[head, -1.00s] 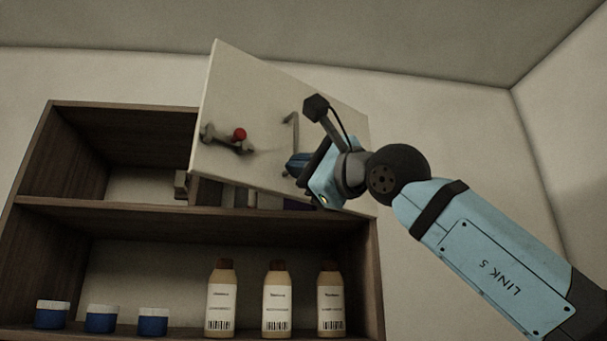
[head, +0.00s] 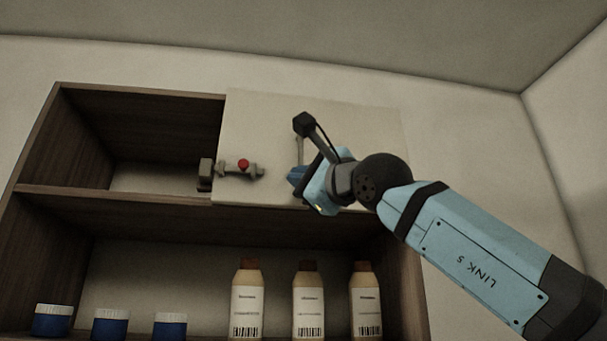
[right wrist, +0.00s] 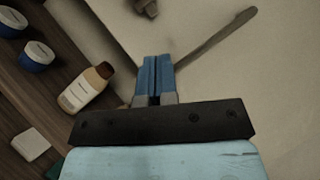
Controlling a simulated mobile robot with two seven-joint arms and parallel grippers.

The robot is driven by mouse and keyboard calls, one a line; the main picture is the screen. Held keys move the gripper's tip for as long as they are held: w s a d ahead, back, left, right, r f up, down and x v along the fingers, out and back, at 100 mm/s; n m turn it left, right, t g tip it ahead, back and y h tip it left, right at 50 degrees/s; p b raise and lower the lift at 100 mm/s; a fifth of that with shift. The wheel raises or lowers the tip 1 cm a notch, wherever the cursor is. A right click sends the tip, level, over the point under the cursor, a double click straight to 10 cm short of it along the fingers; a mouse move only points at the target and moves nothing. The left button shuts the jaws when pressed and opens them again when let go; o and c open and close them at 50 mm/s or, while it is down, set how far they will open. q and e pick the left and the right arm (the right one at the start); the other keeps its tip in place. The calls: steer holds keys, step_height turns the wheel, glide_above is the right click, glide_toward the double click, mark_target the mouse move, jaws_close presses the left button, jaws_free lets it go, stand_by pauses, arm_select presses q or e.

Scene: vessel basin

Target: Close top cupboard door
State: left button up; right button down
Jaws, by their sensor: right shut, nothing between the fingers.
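The top cupboard door (head: 255,125) is a pale panel over the right part of the cupboard's upper compartment. It looks flush or nearly flush with the cupboard front. A grey latch with a red knob (head: 243,164) sits at its left edge, close to a grey catch piece (head: 205,174) on the cupboard. My right gripper (head: 296,175) is shut and empty, with its blue fingertips at the door's face; I cannot tell if they touch. In the right wrist view the shut fingers (right wrist: 155,75) point at the pale door (right wrist: 245,75). My left gripper is not in view.
The wooden cupboard's upper left compartment (head: 140,130) is open and looks empty. Below, the shelf holds three blue jars with white lids (head: 110,324) and three tan bottles (head: 308,300). Bare wall (head: 480,190) lies right of the cupboard.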

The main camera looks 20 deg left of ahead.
steer(key=shift+w+a+r, duration=0.15)
steer(key=shift+w+a, duration=0.15)
steer(key=shift+w, duration=0.15)
steer(key=shift+d+r, duration=0.15)
steer(key=shift+r, duration=0.05)
